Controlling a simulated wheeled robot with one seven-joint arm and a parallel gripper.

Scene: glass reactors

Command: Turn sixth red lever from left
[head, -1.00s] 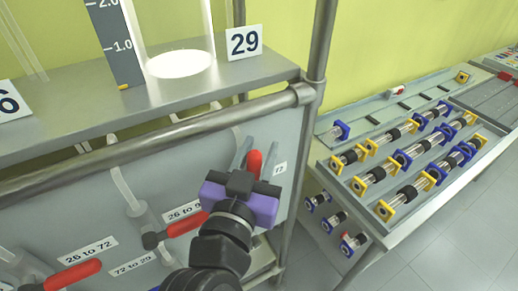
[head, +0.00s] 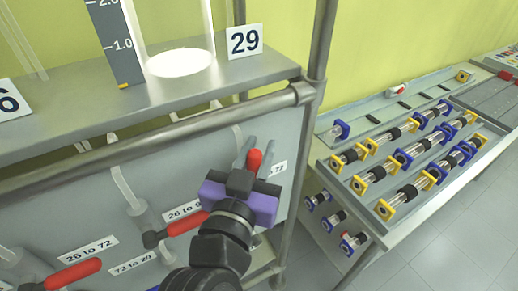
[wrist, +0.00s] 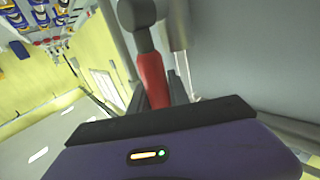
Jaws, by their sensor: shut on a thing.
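My gripper (head: 245,163) is at the right end of the grey panel in the head view, its purple body in front of a red lever (head: 254,160). The gripper is shut on this lever; the lever's red tip shows above the gripper's body. In the wrist view the red lever (wrist: 151,78) runs between the dark fingers (wrist: 162,88) up to its dark round pivot. Another red lever (head: 187,223) lies to the left, tilted slightly upward to the right. A further red lever (head: 72,274) lies at the lower left.
The grey panel (head: 85,210) carries labels such as "26 to 72" (head: 89,250). A metal post (head: 305,150) stands just right of my gripper. Beyond it is a bench (head: 330,155) with blue and yellow fittings. A shelf with a glass vessel (head: 180,35) and a "29" sign (head: 244,41) is above.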

